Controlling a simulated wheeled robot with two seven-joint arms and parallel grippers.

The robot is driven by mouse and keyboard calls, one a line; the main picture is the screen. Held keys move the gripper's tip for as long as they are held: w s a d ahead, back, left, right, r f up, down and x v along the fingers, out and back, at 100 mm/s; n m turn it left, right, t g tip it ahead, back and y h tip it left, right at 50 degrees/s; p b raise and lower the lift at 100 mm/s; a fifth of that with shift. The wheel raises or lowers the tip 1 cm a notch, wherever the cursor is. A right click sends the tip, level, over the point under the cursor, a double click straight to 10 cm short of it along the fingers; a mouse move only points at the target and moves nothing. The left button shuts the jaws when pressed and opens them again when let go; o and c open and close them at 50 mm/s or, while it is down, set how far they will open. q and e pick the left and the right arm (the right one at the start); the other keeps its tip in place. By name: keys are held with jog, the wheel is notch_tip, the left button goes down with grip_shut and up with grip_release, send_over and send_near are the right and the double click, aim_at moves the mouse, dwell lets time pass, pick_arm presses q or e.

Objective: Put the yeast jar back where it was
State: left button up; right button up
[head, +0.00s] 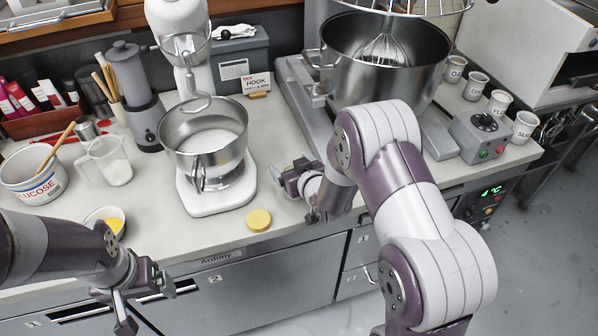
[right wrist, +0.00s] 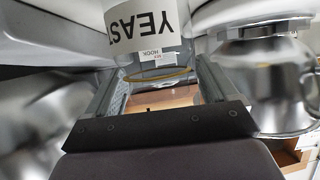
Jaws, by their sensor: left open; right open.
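The yeast jar (right wrist: 148,25) shows large in the right wrist view, clear, with a white label whose word YEAST is upside down in the picture. My right gripper (right wrist: 155,82) is open, its fingers to either side of the jar's near part; I cannot tell whether they touch it. In the head view my right gripper (head: 292,178) is low over the counter, right of the stand mixer, and I cannot make out the jar clearly there. A yellow disc like a lid (head: 259,220) lies near the counter's front edge. My left gripper (head: 146,303) is open and empty in front of the counter.
The stand mixer (head: 208,190) is just left of my right gripper; the big mixer bowl (head: 345,70) stands behind it. A HOOK card (head: 257,83) is at the back. A glucose tub (head: 32,175), measuring jug (head: 108,160) and small bowl (head: 100,215) stand left. Several labelled cups (head: 522,127) stand right.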

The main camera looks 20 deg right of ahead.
jog(key=s+d+r+m+g+h, duration=0.1)
jog(key=s+g, duration=0.5)
jog(key=s, duration=0.7)
jog(key=s+d+r+g+h, duration=0.1)
jog(key=s+g, duration=0.4)
jog(key=s, duration=0.8)
jog(key=shift+d+r+m+g+b, duration=0.15)
jog(key=shift+r+m+g+b, duration=0.3)
jog(key=shift+r, duration=0.15)
jog(key=shift+s, duration=0.1)
